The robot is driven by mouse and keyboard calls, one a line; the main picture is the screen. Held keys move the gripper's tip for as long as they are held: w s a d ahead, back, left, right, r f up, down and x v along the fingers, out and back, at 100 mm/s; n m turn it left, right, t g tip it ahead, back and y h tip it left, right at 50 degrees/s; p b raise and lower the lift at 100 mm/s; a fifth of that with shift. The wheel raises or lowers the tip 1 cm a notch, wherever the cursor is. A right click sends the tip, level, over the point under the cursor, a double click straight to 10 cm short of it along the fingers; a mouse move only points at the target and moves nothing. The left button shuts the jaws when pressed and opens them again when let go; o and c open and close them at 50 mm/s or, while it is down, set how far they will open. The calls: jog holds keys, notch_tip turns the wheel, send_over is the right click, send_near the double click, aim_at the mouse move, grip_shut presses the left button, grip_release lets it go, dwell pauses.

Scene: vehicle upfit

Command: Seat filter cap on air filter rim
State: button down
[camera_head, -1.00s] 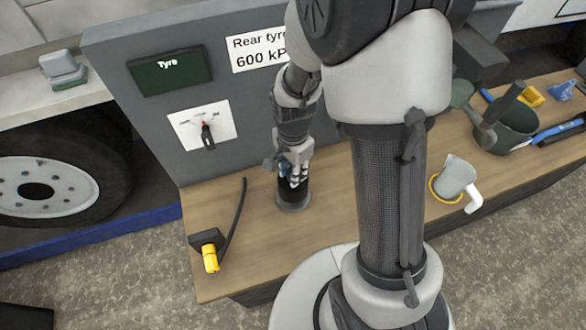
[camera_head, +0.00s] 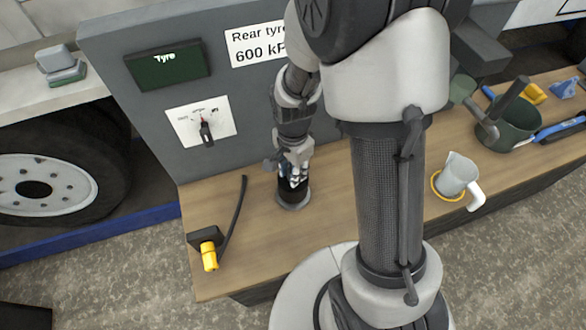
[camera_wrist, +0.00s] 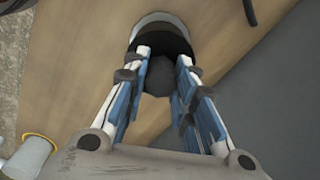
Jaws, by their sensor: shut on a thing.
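The air filter (camera_head: 293,203) stands on the wooden bench as a short dark cylinder with a grey lower rim. It also shows at the top of the wrist view (camera_wrist: 165,19), with a pale rim around black. My gripper (camera_head: 293,180) points down right over it. In the wrist view my gripper (camera_wrist: 164,57) has its blue-and-white fingers on either side of a dark grey round piece, which looks like the filter cap (camera_wrist: 160,76). The fingers are shut on it. The cap overlaps the filter's black part in the picture; I cannot tell whether it touches or sits level.
A grey panel with a tyre display (camera_head: 167,69) and a dial (camera_head: 204,123) stands behind the bench. A black hose with a yellow fitting (camera_head: 209,256) lies at left. A pitcher (camera_head: 456,174) and a dark green container (camera_head: 512,127) stand at right. Bench around the filter is clear.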

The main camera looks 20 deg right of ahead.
jog(key=shift+f+b, duration=0.6)
jog(key=shift+f, duration=0.2)
dwell(1.0)
dwell(0.5)
jog(key=c, duration=1.6)
grip_release()
jog(key=shift+c, duration=0.2)
jog(key=shift+r, duration=0.25)
jog(key=shift+r+p, duration=1.4)
jog(key=shift+r, duration=0.1)
jog(key=shift+o, duration=0.2)
jog(key=o, duration=0.5)
